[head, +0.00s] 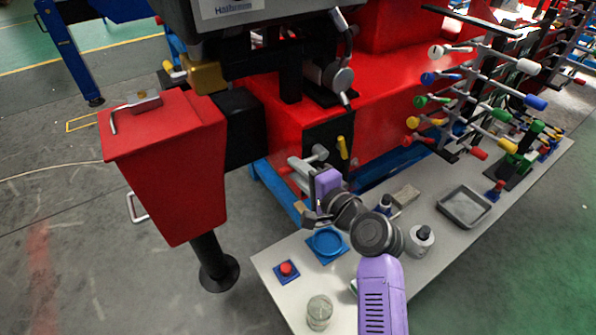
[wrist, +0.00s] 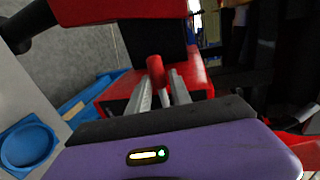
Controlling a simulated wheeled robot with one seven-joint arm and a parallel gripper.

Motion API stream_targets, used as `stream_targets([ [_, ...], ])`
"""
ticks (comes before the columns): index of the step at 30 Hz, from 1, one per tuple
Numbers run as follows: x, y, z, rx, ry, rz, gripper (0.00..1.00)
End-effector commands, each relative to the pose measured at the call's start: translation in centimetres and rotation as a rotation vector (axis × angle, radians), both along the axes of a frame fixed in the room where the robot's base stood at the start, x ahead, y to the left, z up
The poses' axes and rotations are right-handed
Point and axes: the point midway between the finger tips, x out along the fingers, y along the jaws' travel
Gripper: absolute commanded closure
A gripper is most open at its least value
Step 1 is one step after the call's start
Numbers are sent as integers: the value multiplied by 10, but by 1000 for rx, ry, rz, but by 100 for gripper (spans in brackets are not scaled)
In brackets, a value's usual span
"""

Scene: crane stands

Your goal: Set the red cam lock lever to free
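In the wrist view a short red cylindrical handle (wrist: 156,72), which looks like the cam lock lever, stands up between the two grey fingers of my gripper (wrist: 160,88). The fingers are a little apart, with the red handle in or just beyond the gap. I cannot tell whether they touch it. In the head view my gripper (head: 306,165) is at the dark panel on the front of the red machine (head: 370,100), above the bench edge. The lever is mostly hidden there by my purple hand. Its exact angle is unclear.
A grey-white bench (head: 400,270) holds a blue dish (head: 327,243), a red button on a blue base (head: 287,269), a glass jar (head: 319,313) and a grey tray (head: 464,207). A yellow lever (head: 342,148) is close right of my gripper. A red box-shaped housing (head: 165,160) juts out left.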

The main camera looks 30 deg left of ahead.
Motion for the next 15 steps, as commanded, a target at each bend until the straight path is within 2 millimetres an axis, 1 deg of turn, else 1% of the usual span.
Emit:
stream_targets([
  [1, 0, 0, 1, 0, -1, -1, 63],
  [2, 0, 0, 1, 0, -1, -1, 59],
  [11, 0, 0, 0, -2, -2, 1, 59],
  [15, -3, -8, 1, -2, -4, 0, 59],
])
